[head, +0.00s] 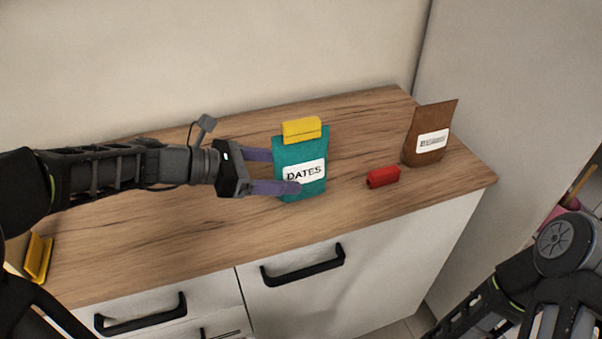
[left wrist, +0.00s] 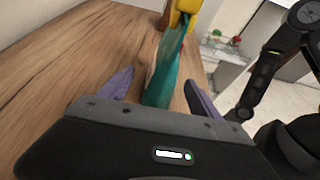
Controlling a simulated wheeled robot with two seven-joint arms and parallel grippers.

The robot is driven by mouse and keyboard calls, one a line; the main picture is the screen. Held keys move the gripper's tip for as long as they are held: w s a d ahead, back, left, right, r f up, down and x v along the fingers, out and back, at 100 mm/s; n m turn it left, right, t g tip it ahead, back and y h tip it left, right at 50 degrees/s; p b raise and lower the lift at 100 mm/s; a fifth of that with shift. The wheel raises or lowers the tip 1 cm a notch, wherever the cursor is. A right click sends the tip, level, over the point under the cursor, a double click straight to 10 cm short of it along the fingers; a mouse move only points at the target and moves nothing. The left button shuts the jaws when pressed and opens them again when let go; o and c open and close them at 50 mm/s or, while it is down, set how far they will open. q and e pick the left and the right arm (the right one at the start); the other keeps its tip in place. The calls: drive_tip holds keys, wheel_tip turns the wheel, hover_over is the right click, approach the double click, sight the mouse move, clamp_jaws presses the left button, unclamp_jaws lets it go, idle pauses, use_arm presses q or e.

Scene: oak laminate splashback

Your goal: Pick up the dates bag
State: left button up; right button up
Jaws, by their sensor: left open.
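The dates bag (head: 309,154) is teal with a white "DATES" label and stands upright on the wooden counter. A yellow clip (head: 301,129) sits on its top edge. My left gripper (head: 278,172) is open, coming in from the left, with one purple finger in front of the bag and the other at its rear left. In the left wrist view the bag (left wrist: 165,72) stands between the two open fingers (left wrist: 158,90), with the yellow clip (left wrist: 183,12) above. Of my right arm, only links show at the lower right; its gripper is not visible.
A red clip-like block (head: 383,177) lies right of the bag. A brown bag (head: 427,135) with a white label stands near the counter's right end. A yellow object (head: 38,258) is at the left front. The wooden counter (head: 190,245) is otherwise clear, with black-handled white fronts below.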

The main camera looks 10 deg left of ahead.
sight(301, 174)
use_arm(q)
drive_tip(key=x, duration=0.5)
drive_tip(key=shift+s+f+b, duration=0.1)
drive_tip(key=shift+s+b, duration=0.05)
drive_tip(key=shift+b, duration=0.2)
clamp_jaws()
idle(0.8)
